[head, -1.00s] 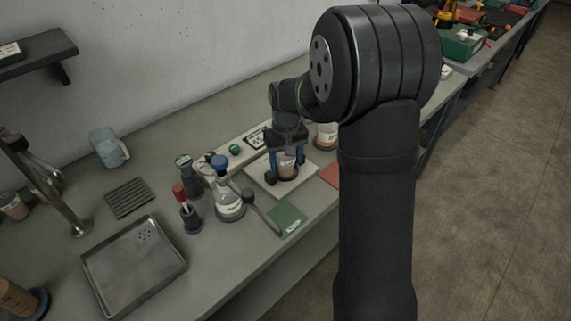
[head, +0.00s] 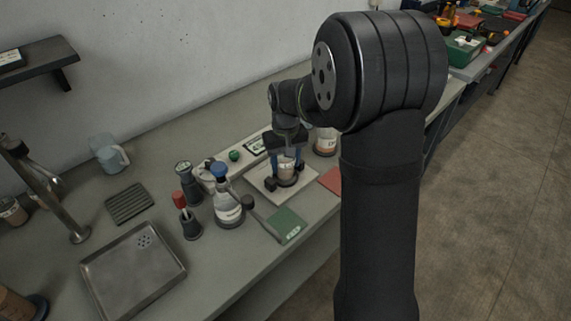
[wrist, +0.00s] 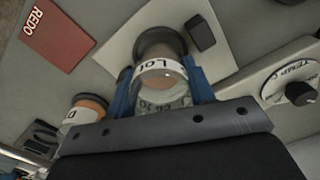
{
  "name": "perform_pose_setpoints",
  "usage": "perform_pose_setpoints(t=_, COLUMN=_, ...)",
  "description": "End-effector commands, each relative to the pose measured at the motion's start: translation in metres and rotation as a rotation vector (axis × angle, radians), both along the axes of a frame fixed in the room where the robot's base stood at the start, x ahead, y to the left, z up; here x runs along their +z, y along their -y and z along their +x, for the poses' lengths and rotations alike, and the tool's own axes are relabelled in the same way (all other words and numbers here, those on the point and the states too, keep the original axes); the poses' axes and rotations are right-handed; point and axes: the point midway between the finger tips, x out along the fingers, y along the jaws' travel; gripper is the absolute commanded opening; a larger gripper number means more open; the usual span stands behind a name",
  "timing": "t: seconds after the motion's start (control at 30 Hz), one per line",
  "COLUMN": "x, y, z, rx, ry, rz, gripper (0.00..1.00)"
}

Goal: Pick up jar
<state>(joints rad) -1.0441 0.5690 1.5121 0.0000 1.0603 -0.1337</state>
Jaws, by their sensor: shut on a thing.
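The jar (wrist: 160,68) is clear with brownish contents and a white label reading "LOT". In the wrist view it stands between the two blue fingers of my gripper (wrist: 163,90), which are shut on its sides. In the head view the jar (head: 286,169) is in my gripper (head: 286,164), upright over a pale square plate (head: 263,181). A dark round piece shows at its lower end. I cannot tell whether the jar touches the plate.
A second jar (head: 325,141) stands just right of my gripper. Green (head: 287,226) and red (head: 331,180) cards lie nearby. A metal tray (head: 133,268) is at front left.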

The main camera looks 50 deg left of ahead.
Motion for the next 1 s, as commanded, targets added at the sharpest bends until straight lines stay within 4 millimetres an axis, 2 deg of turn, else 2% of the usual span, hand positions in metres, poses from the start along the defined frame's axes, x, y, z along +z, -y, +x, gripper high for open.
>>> perform_pose_setpoints(t=0.23, x=0.027, y=0.0, z=0.0, rx=0.0, ry=0.001, rz=0.002, gripper=0.24)
perform_pose_setpoints(t=0.6, x=0.053, y=0.041, z=0.021, rx=-0.003, ry=0.001, rz=0.002, gripper=0.24)
perform_pose_setpoints(t=1.0, x=0.078, y=0.078, z=0.04, rx=-0.003, ry=0.0, rz=0.001, gripper=0.24)
